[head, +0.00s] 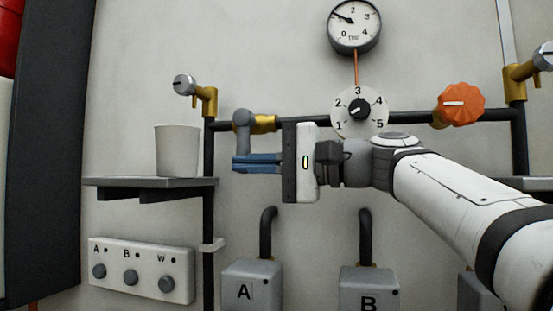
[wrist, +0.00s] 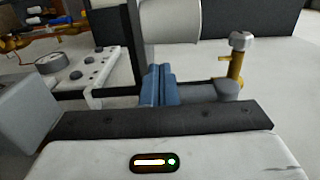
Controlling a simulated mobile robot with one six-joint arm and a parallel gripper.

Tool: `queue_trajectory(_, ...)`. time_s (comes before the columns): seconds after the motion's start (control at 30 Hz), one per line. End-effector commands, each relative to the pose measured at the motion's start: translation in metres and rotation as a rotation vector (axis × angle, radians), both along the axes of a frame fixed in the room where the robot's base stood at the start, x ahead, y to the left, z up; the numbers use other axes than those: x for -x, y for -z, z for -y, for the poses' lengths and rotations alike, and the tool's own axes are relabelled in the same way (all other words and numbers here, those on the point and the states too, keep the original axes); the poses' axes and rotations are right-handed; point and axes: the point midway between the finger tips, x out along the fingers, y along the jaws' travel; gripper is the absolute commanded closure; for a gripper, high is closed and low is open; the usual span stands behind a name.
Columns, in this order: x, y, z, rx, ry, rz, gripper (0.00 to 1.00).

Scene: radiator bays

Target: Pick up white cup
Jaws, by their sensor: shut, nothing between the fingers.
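The white cup (head: 178,152) stands upright on the small grey shelf (head: 150,183) at the left in the head view. Its lower part also shows at the top of the wrist view (wrist: 170,22), beyond my fingertips. My gripper (head: 236,163) is to the right of the cup, its blue fingers pointing left towards it. In the wrist view the blue fingers (wrist: 158,70) lie together with nothing between them. In the head view a gap shows between the fingertips and the cup.
A dark pipe with a brass valve (head: 208,98) rises by the shelf's right end. A button panel (head: 140,270) is below the shelf. A gauge (head: 354,26), a numbered dial (head: 359,111) and an orange knob (head: 461,104) are on the right. Boxes A (head: 252,288) and B (head: 369,290) stand below.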

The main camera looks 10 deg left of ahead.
Motion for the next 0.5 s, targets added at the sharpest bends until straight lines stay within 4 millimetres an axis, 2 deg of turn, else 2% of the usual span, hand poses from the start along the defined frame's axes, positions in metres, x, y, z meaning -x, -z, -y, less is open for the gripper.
queue_trajectory(0.1, 0.0, -0.003, -0.023, 0.001, -0.008, -0.001, 1.0)
queue_trajectory(0.23, -0.002, -0.002, -0.041, 0.002, -0.008, -0.001, 1.0)
queue_trajectory(0.5, -0.003, 0.0, -0.056, 0.001, -0.005, 0.001, 1.0)
